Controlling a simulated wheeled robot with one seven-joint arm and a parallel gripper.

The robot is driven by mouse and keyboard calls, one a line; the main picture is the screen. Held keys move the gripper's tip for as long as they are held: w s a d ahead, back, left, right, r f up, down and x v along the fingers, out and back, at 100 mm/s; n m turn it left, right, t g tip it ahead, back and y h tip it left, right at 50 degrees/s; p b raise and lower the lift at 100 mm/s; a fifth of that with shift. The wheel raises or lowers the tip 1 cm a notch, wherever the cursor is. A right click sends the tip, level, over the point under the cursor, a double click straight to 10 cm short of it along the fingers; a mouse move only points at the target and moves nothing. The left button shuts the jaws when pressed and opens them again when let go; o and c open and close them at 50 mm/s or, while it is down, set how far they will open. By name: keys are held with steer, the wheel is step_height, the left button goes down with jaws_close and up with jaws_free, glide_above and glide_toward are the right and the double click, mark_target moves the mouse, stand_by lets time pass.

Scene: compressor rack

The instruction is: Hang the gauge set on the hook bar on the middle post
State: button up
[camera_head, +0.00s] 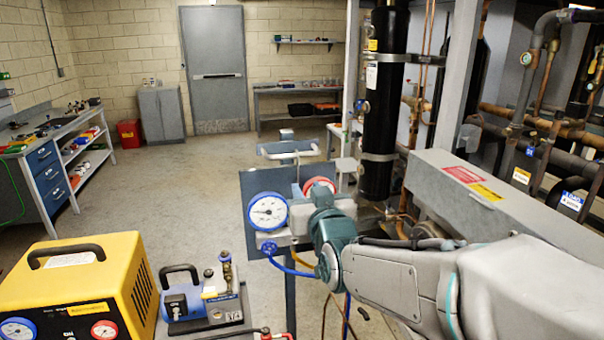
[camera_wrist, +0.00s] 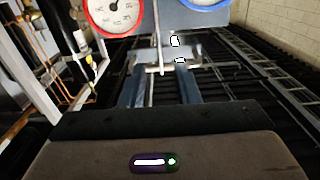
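The gauge set has a blue-rimmed gauge (camera_head: 268,211) and a red-rimmed gauge (camera_head: 319,184) on a grey body, with blue, red and yellow hoses hanging below. My gripper (camera_head: 296,214) is at its right side, its fingertips largely hidden. In the wrist view the red gauge (camera_wrist: 115,12) and blue gauge (camera_wrist: 205,2) are cut off by the top edge. The hook bar (camera_head: 288,149) shows just above and behind the gauges, at the top of a blue-grey post (camera_head: 290,305).
A yellow machine (camera_head: 78,285) and a small blue pump (camera_head: 208,300) stand at the lower left. A black cylinder (camera_head: 381,105), a grey beam (camera_head: 490,195) and pipes crowd the right. A workbench (camera_head: 50,140) lines the left wall. The floor between is clear.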

steer(key=b+x, duration=0.1)
steer(key=x, duration=0.6)
jaws_close()
stand_by(0.5)
steer(key=shift+r, duration=0.3)
